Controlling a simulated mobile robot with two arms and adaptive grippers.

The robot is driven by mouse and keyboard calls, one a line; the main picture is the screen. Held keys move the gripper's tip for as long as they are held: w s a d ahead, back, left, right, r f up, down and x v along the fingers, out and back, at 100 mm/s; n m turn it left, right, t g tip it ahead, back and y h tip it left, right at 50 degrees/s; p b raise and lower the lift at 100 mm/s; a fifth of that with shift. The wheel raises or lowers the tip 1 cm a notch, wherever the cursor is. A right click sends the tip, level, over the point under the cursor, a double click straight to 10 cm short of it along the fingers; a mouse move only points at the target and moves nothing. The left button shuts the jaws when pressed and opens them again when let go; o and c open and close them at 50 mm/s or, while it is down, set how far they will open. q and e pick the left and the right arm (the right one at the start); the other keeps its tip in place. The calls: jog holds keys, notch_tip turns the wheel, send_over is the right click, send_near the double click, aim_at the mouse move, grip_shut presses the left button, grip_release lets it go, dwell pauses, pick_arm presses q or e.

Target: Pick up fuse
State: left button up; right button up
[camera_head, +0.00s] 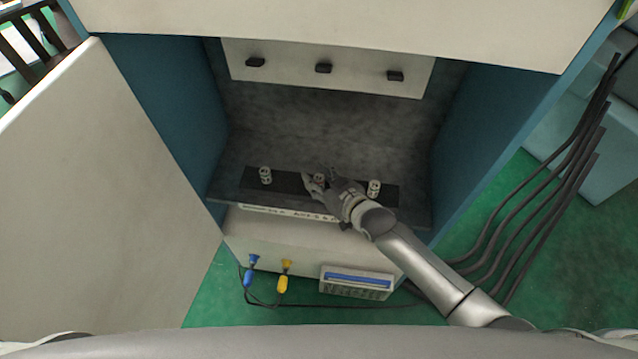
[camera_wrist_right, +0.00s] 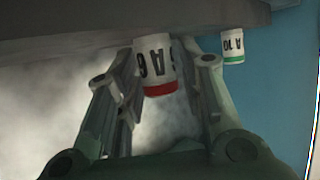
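Three white cylindrical fuses stand in a row on a black strip (camera_head: 291,183) on the cabinet shelf: a left fuse (camera_head: 265,175), a middle fuse (camera_head: 319,181) and a right fuse (camera_head: 374,188). My right gripper (camera_head: 318,183) is at the middle fuse and partly hides it. In the right wrist view, a red-banded fuse (camera_wrist_right: 156,68) marked "A 6" is between the open fingers of my right gripper (camera_wrist_right: 163,78). A gap shows at the right finger; contact at the left finger is unclear. A green-banded fuse (camera_wrist_right: 233,46) marked "A 10" is outside the fingers. My left gripper is not in view.
Blue cabinet walls (camera_head: 500,135) flank the shelf, and an open door (camera_head: 105,190) is at the left. Below are blue and yellow plugs (camera_head: 283,284) with cables. Dark cables (camera_head: 560,165) hang at the right.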

grip_shut()
